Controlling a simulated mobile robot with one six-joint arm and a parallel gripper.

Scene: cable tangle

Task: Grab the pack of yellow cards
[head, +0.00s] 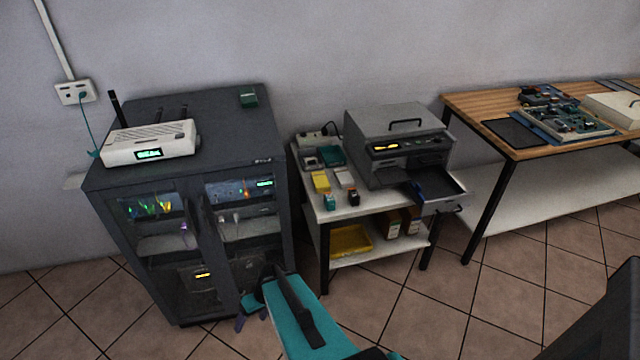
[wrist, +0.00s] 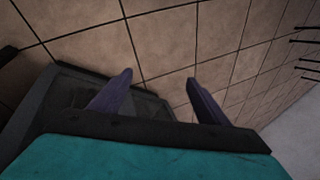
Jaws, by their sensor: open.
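A small yellow pack (head: 321,181), which looks like the yellow cards, lies on the top of the small white table (head: 370,205), near its left edge. My gripper (head: 251,319) is low in front of the dark cabinet, below and to the left of the pack and well apart from it. In the wrist view my gripper (wrist: 160,78) shows two dark purple fingers spread apart with nothing between them. The yellow pack is not in the wrist view.
A white pack (head: 344,177), small green and dark boxes, and a grey printer (head: 400,145) with an open drawer share the tabletop. A yellow tray (head: 350,240) is on the lower shelf. The dark cabinet (head: 240,135) stands left. Tiled floor is free in front.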

